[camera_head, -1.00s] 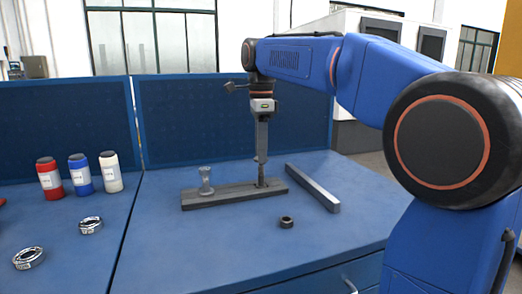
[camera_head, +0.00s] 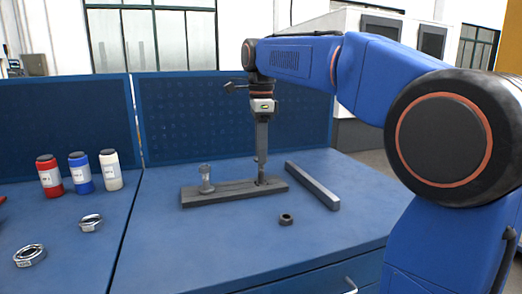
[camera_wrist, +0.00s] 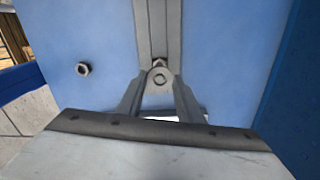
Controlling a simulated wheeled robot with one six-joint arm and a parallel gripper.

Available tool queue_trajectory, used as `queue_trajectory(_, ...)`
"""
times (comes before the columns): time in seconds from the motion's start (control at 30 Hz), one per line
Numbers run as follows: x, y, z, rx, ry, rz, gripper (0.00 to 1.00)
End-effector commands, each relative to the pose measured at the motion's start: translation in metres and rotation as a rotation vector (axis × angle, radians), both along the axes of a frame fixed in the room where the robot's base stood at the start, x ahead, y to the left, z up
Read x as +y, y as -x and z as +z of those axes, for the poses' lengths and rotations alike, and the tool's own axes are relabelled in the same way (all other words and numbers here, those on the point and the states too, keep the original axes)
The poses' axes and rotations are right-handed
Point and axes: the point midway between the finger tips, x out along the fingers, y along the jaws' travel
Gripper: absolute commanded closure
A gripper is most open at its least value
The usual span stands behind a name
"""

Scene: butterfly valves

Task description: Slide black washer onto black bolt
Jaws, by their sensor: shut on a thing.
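The grey base plate (camera_head: 225,196) lies on the blue bench. A pale, clear-looking bolt (camera_head: 206,181) stands on its left part. My gripper (camera_head: 262,181) points straight down over the plate's right part, where the black bolt stands; the bolt is mostly hidden and hard to tell from my fingertips. In the wrist view my gripper (camera_wrist: 160,88) is shut on a small round grey washer (camera_wrist: 160,78). A small dark piece, perhaps the bolt, shows just beyond the washer. I cannot tell whether the washer is around the bolt.
A dark nut (camera_head: 286,219) lies in front of the plate and also shows in the wrist view (camera_wrist: 83,69). A grey bar (camera_head: 313,186) lies to the right. Bottles (camera_head: 80,174) and two metal rings (camera_head: 90,223) are on the left bench.

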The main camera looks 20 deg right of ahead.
Motion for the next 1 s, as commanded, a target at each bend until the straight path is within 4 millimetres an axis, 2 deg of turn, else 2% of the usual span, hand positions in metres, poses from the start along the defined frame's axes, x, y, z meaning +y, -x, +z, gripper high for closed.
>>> queue_trajectory(0.9, 0.0000, 0.0002, -0.0069, 0.000, 0.000, 0.000, 0.90)
queue_trajectory(0.93, 0.0000, 0.0002, -0.0069, 0.000, 0.000, 0.000, 0.65)
queue_trajectory(1.0, 0.0000, 0.0001, -0.0069, 0.000, 0.000, 0.000, 0.48)
